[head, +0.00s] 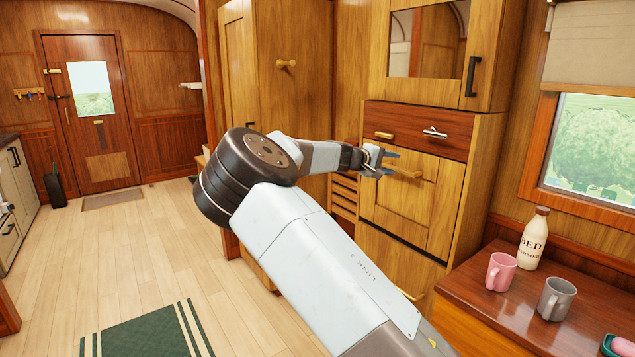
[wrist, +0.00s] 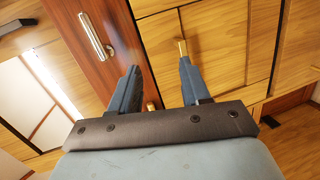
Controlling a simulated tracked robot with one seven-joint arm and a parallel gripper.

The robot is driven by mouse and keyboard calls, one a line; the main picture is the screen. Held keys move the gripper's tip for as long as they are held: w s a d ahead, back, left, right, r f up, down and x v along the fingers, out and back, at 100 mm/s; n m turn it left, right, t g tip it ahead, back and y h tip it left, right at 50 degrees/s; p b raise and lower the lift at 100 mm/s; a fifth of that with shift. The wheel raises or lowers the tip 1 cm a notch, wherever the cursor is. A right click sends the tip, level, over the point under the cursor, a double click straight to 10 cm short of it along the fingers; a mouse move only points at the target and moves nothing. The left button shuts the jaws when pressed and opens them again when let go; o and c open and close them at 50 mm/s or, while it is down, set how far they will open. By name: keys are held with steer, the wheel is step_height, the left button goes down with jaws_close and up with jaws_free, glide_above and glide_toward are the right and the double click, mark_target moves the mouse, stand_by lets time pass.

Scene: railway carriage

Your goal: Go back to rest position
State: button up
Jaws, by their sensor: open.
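My gripper (head: 384,161) is at the end of my outstretched arm, in front of the wooden cabinet (head: 449,198). In the wrist view my gripper (wrist: 160,80) shows two blue-grey fingers spread apart with nothing held between them. A wooden handle (head: 405,173) on the cabinet front is close to the fingertips in the head view. In the wrist view a brass-coloured handle (wrist: 182,47) is near the right fingertip; I cannot tell whether they touch.
A reddish drawer (head: 410,128) with a metal handle (head: 435,133) is just above my gripper. A pink mug (head: 501,271), a grey mug (head: 556,299) and a bottle (head: 533,239) stand on the right counter. The floor (head: 135,245) at left is mostly clear.

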steer(key=s+d+f+m+g+y, duration=0.2)
steer(key=s+d+f+y, duration=0.15)
steer(key=s+d, duration=0.35)
steer(key=s+d+f+m+g+y, duration=0.35)
steer(key=s+d, duration=0.25)
steer(key=s, duration=0.3)
steer(key=s+a+r+t+y, duration=0.1)
steer(key=s+a+r+y, duration=0.1)
steer(key=s, duration=1)
steer(key=s+a+r+t+y, duration=0.1)
steer(key=s+a+r, duration=0.4)
steer(key=s, duration=0.7)
steer(key=s+a+r+t+y, duration=0.2)
steer(key=s+a, duration=0.3)
steer(key=s, duration=0.7)
steer(key=shift+s+r+y, duration=0.3)
steer(key=shift+r+y, duration=0.4)
steer(key=shift+y, duration=0.1)
steer(key=shift+a+n, duration=0.1)
steer(key=shift+n, duration=0.15)
steer(key=shift+c, duration=0.5)
